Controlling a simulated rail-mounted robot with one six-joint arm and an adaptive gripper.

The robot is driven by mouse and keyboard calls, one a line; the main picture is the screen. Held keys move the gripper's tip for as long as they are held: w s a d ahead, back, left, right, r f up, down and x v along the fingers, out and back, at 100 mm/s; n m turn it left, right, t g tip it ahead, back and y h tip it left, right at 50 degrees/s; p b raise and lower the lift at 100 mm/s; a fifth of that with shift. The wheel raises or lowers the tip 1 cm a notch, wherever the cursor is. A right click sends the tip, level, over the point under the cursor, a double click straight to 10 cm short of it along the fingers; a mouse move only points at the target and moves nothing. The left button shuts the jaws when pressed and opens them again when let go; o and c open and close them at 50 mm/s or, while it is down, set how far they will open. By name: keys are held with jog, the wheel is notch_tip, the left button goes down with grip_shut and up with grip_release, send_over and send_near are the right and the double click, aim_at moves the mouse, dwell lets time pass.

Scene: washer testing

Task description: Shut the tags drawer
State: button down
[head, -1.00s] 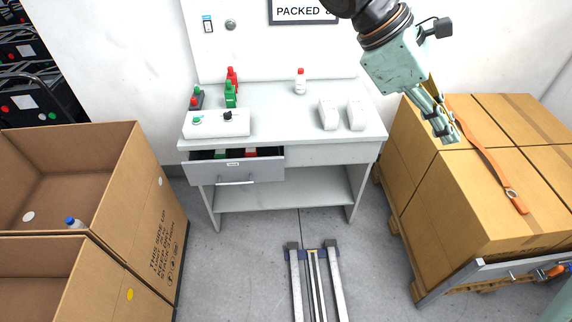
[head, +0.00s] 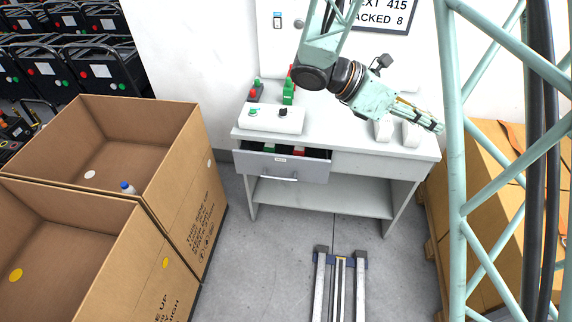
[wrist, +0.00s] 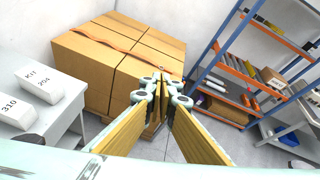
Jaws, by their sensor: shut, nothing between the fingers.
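The tags drawer (head: 288,166) is the grey-fronted drawer at the left of the white desk (head: 375,163), with a small label and a bar handle. It stands pulled out, and green, red and dark items show inside it. My gripper (head: 438,128) is above the right end of the desk in the head view, well to the right of the drawer and apart from it. In the wrist view my gripper (wrist: 163,82) has its fingers together with nothing between them, pointing toward stacked cartons. The drawer does not show in the wrist view.
Open cardboard boxes (head: 180,215) are at the left. Strapped cartons (wrist: 120,55) and a blue-orange shelf rack (wrist: 245,75) show in the wrist view.

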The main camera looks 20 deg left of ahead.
aim_at(244, 163)
jog(key=w+a+f+n+t+y+p, duration=0.15)
jog(key=a+f+n+t, duration=0.4)
jog(key=a, duration=0.55)
jog(key=w+a+f+n+t+y, duration=0.1)
jog(key=w+a+f+n+t, duration=0.15)
jog(key=a+f+n, duration=0.65)
jog(key=w+a+f+n+t+y+p, duration=0.1)
jog(key=w+a+f+n+t, duration=0.3)
jog(key=a, duration=0.9)
jog(key=s+a+f+n+t+y+p, duration=0.1)
jog(key=s+a+f+n+y, duration=0.5)
jog(key=s+a+f, duration=0.3)
jog(key=s+a+f+n+t+y+p, duration=0.1)
jog(key=s+a+f+n+y, duration=0.6)
jog(key=a+f, duration=0.8)
notch_tip(244, 163, down, 3)
jog(key=s+n, duration=0.1)
jog(key=s, duration=0.1)
jog(key=shift+s+f, duration=0.15)
jog(key=shift+s, duration=0.15)
jog(key=shift+w, duration=0.25)
jog(key=shift+p+x, duration=0.55)
jog(key=shift+x, duration=6.25)
jog(key=shift+a, duration=0.25)
